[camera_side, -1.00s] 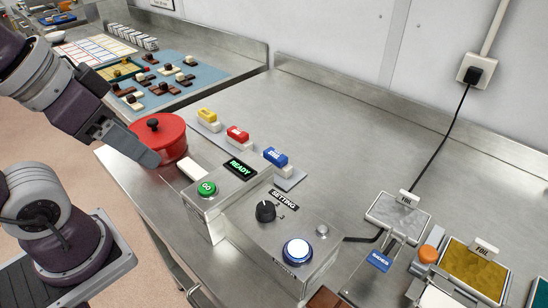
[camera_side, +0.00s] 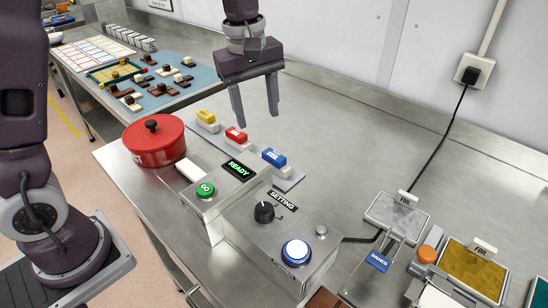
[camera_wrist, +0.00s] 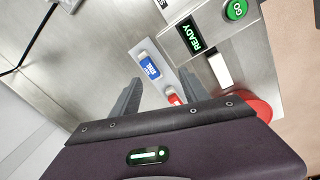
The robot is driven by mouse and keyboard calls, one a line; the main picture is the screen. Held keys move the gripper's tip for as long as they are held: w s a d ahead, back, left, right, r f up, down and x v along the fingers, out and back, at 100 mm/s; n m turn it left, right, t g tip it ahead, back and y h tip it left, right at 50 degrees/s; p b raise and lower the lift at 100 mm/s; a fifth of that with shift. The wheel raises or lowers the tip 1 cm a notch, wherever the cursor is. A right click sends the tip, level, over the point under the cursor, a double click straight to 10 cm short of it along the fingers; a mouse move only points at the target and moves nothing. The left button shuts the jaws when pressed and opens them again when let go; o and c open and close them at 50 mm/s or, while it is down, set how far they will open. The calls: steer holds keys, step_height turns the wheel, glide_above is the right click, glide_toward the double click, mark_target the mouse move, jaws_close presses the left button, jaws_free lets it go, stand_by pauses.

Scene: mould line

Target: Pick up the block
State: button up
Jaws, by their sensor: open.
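Three small blocks with white lower parts stand in a row on a grey strip (camera_side: 289,183): a yellow one (camera_side: 206,115), a red one (camera_side: 236,133) and a blue one (camera_side: 274,156). My gripper (camera_side: 257,121) is open and empty, fingers pointing down. In the side view it appears above and behind the row, near the red and blue blocks. In the wrist view the blue block (camera_wrist: 149,68) is fully visible between and ahead of the fingers. The red block (camera_wrist: 173,96) is partly hidden by my gripper, and the yellow block is out of sight there.
A red lidded pot (camera_side: 154,143) stands left of the row. In front are a box with a green GO button (camera_side: 205,190) and READY display (camera_side: 238,168), and a SETTING box with a dial (camera_side: 264,211). Foil plates (camera_side: 398,218) lie at right. The counter behind the row is clear.

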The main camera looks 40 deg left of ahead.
mark_target(276, 156)
steer(key=w+f+n, duration=0.1)
steer(key=f, duration=0.1)
steer(key=w+f+n, duration=0.1)
steer(key=w+f, duration=0.1)
steer(key=f, duration=0.1)
steer(key=w+f+n+g, duration=0.1)
steer(key=w+f+n, duration=0.1)
steer(key=shift+w+d+f, duration=0.2)
steer(key=shift+d+f, duration=0.05)
steer(key=shift+f, duration=0.05)
steer(key=f, duration=0.7)
steer(key=shift+w+a, duration=0.25)
steer(key=shift+a, duration=0.05)
jaws_close()
